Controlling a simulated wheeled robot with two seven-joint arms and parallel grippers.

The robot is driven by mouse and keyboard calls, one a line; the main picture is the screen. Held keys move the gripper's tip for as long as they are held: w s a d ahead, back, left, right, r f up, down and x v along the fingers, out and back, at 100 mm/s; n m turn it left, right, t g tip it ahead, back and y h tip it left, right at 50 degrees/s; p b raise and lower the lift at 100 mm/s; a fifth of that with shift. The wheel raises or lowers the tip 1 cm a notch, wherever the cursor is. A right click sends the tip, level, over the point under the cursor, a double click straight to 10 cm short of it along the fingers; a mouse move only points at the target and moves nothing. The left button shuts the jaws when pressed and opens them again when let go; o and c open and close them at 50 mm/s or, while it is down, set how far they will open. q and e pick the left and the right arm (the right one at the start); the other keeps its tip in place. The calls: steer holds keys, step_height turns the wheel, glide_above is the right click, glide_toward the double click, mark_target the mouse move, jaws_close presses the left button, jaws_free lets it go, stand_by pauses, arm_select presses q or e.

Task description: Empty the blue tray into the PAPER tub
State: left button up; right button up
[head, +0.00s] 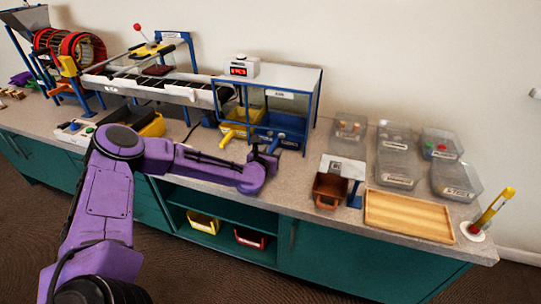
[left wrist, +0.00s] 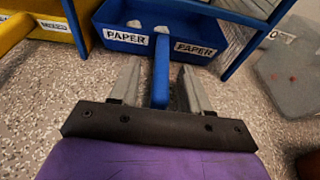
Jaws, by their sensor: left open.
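The blue tray (left wrist: 178,45), labelled PAPER, stands under the blue frame with several pale pieces inside. It also shows in the head view (head: 284,127). Its blue handle (left wrist: 161,75) points toward my left gripper (left wrist: 160,84). The gripper is open, with one finger on each side of the handle; I cannot tell whether they touch it. In the head view the left gripper (head: 268,156) is low in front of the tray. Grey tubs stand at the right; their labels are too small to tell which is PAPER. My right gripper is out of view.
A yellow tray (head: 240,124) stands left of the blue one, under the blue frame (head: 318,100). A brown bin (head: 329,190) on a stand, a wooden tray (head: 409,216) and grey tubs (head: 455,181) fill the counter's right side. A yellow post (head: 492,207) stands at the right end.

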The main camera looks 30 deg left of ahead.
arm_select(q)
jaws_close()
steer(key=shift+r, duration=0.15)
steer(key=shift+r, duration=0.5)
steer(key=f+p+v, duration=0.1)
steer(key=f+v, duration=0.1)
steer(key=v, duration=0.8)
steer(key=s+f+p+v, duration=0.1)
steer(key=f+p+v, duration=0.1)
steer(key=v, duration=0.8)
steer(key=shift+s+d+f, duration=0.15)
steer(key=shift+s+f, duration=0.15)
steer(key=shift+f, duration=0.15)
